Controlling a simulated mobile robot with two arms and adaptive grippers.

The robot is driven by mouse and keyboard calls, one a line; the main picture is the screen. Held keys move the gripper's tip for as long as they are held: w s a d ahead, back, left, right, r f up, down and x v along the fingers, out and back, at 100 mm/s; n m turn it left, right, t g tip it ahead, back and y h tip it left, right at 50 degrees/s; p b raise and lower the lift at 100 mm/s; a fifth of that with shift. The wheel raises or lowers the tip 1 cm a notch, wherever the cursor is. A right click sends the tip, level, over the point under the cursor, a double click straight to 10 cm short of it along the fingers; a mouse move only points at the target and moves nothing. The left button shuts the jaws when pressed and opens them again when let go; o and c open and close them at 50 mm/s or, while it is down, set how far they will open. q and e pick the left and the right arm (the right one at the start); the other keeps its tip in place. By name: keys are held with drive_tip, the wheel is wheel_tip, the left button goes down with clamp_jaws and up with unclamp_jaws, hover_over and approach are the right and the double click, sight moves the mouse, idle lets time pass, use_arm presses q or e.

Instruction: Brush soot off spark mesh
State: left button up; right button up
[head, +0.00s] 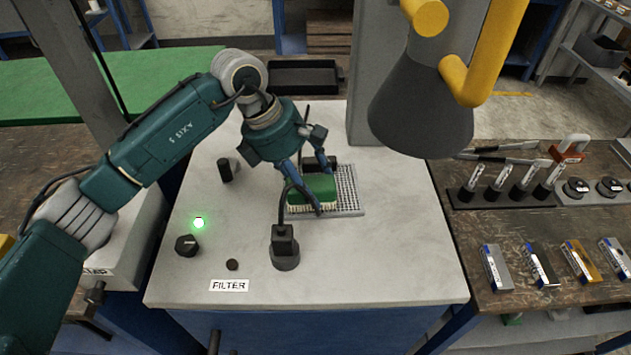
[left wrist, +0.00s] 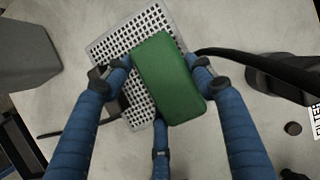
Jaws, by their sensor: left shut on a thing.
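A green brush (head: 316,190) with pale bristles rests on a grey perforated mesh (head: 350,196) on the light bench top. My left gripper (head: 318,187) is shut on the brush from above, with its blue fingers on either side of it. In the left wrist view the fingers (left wrist: 163,80) grip the green back of the brush (left wrist: 168,76), which lies tilted across the mesh (left wrist: 118,42). The brush hides part of the mesh. The bristles are hidden in the left wrist view. My right gripper is not in view.
A black post with a cable (head: 285,248) stands in front of the mesh. A knob (head: 187,245), a lit green lamp (head: 198,223) and a FILTER label (head: 229,285) are at left front. A grey cone hood (head: 421,105) hangs at right. The bench's right front is clear.

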use_arm(q)
drive_tip(key=shift+r+p, duration=1)
drive_tip(key=shift+r, duration=1.5)
